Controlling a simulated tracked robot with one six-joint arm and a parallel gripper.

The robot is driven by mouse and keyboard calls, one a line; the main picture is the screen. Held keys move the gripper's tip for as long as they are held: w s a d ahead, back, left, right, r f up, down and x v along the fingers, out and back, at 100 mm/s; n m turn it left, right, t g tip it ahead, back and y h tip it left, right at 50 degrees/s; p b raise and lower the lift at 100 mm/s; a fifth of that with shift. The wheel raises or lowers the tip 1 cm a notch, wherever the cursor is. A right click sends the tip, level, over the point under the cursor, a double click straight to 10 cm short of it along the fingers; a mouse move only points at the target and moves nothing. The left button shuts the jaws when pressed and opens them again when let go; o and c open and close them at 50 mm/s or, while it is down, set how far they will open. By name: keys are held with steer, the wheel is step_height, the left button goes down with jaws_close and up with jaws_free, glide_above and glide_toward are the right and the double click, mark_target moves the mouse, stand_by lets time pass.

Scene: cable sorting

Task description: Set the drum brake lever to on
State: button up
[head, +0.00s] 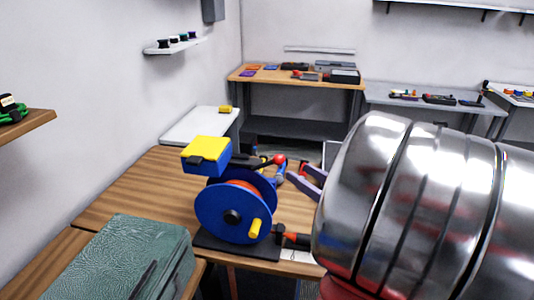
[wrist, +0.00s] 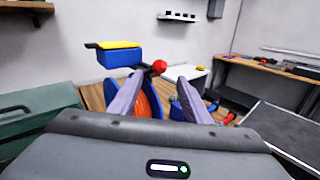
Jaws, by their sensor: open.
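A blue cable drum (head: 223,210) with orange-red cable stands upright on a dark base plate on the wooden table. A yellow crank grip sticks out of its near face.
The blue and yellow box (head: 207,155) overhangs the drum. A green case (head: 125,262) lies at the front left. A small black and orange part (head: 292,238) is at the drum base's right. Bare wood (head: 130,190) is left of the drum.

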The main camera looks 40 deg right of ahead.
mark_target(267, 164)
steer(key=shift+w, duration=0.1)
steer(key=w, duration=1.3)
steer(key=shift+w, duration=0.35)
steer(key=shift+c, duration=0.5)
jaws_close()
steer(key=shift+d, duration=0.1)
steer(key=shift+s+d, duration=0.1)
